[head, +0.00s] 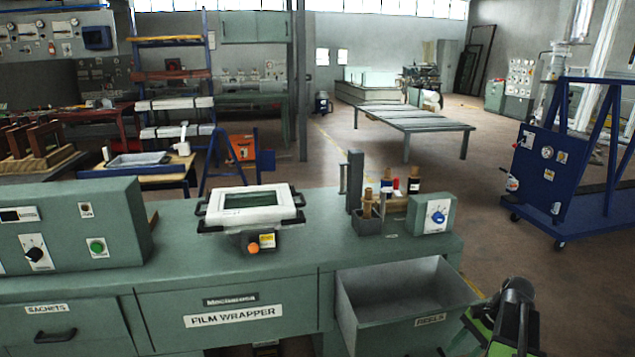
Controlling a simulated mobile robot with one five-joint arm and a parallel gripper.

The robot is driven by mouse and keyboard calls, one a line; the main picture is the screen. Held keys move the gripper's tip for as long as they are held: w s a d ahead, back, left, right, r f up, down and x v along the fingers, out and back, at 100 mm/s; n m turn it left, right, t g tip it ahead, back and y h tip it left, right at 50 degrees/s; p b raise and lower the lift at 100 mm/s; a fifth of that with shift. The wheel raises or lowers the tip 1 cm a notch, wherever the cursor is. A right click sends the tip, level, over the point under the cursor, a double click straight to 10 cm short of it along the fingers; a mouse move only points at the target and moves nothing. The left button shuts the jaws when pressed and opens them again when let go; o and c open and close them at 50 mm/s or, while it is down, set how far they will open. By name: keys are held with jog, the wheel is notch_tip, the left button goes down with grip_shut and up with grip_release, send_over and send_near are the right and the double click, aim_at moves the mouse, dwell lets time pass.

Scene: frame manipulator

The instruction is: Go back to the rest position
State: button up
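My gripper (514,308) shows at the lower right, as dark and green parts of my arm end. It is cut off by the bottom edge, and its fingertips cannot be made out clearly. It appears to the right of the open drawer marked REELS (431,320), in front of the green bench (330,245). I see nothing clearly held in it. The drawer is pulled out and its visible inside looks empty. A white-framed device (252,203) with dark side handles sits on the bench top, with an orange knob (254,248) below its front.
A control box (70,228) with a dial and green button stands at the bench's left. A blue wheeled frame (560,180) is at the right. Floor between is clear.

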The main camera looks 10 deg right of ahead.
jog(key=w+a+f+n+g+h, duration=0.15)
jog(key=a+n, duration=0.25)
jog(key=a, duration=0.8)
jog(key=w+a+n+h, duration=0.15)
jog(key=a+n, duration=0.25)
jog(key=a, duration=0.8)
jog(key=w+a+n+g+h, duration=0.1)
jog(key=w+a+n, duration=0.25)
jog(key=a, duration=0.85)
notch_tip(320, 180, up, 21)
jog(key=d+n+t+p, duration=0.1)
jog(key=n+p, duration=0.3)
jog(key=p, duration=1.8)
jog(key=shift+s+d+r+h, duration=0.2)
jog(key=shift+d+h, duration=0.2)
jog(key=shift+d, duration=0.1)
